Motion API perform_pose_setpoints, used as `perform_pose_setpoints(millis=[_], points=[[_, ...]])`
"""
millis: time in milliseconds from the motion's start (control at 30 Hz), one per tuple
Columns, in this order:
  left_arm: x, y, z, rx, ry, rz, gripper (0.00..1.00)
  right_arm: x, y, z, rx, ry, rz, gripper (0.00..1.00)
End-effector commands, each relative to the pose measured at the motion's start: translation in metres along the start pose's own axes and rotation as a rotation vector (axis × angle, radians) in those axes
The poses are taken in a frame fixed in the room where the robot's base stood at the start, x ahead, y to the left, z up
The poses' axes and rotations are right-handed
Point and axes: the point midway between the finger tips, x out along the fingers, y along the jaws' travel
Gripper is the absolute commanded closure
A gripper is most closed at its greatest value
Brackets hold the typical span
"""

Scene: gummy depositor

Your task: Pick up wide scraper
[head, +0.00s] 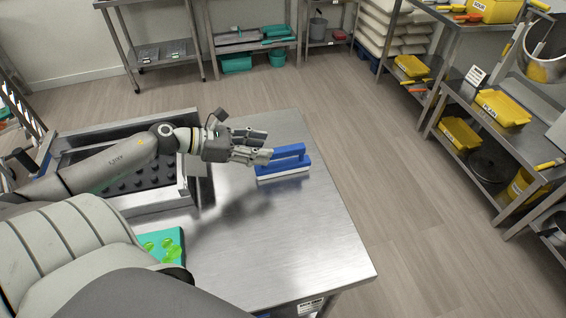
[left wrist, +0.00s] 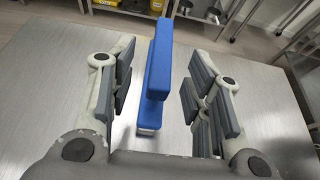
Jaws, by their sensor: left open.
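The wide scraper (head: 284,165) has a blue handle and body with a white lower edge. It rests on the steel table (head: 300,235), near the far right part of the top. My left gripper (head: 268,147) is open, its fingers close to the left end of the scraper. In the left wrist view, the blue handle of the scraper (left wrist: 159,62) lies between the two open fingers of my left gripper (left wrist: 160,90), with gaps on both sides. My right gripper is not in view.
A tray with dark round moulds (head: 130,180) stands on the table's left side, under my left arm. A teal board (head: 174,244) with green gummy pieces is at the near left. Shelves with yellow bins (head: 500,108) stand at right. The table's front right is clear.

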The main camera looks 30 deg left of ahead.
Motion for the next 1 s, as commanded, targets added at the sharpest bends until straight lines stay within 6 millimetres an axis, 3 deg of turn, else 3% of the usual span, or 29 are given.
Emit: perform_pose_setpoints(millis=[433, 800, 1000], points=[[0.024, 0.0, 0.004, 0.002, -0.001, 0.001, 0.54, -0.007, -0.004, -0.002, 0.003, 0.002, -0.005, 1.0], [0.062, -0.002, 0.007, 0.001, -0.002, 0.002, 0.54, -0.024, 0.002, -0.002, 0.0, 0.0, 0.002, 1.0], [0.068, -0.003, 0.005, 0.002, 0.0, 0.001, 0.54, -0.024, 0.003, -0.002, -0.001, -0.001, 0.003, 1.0]])
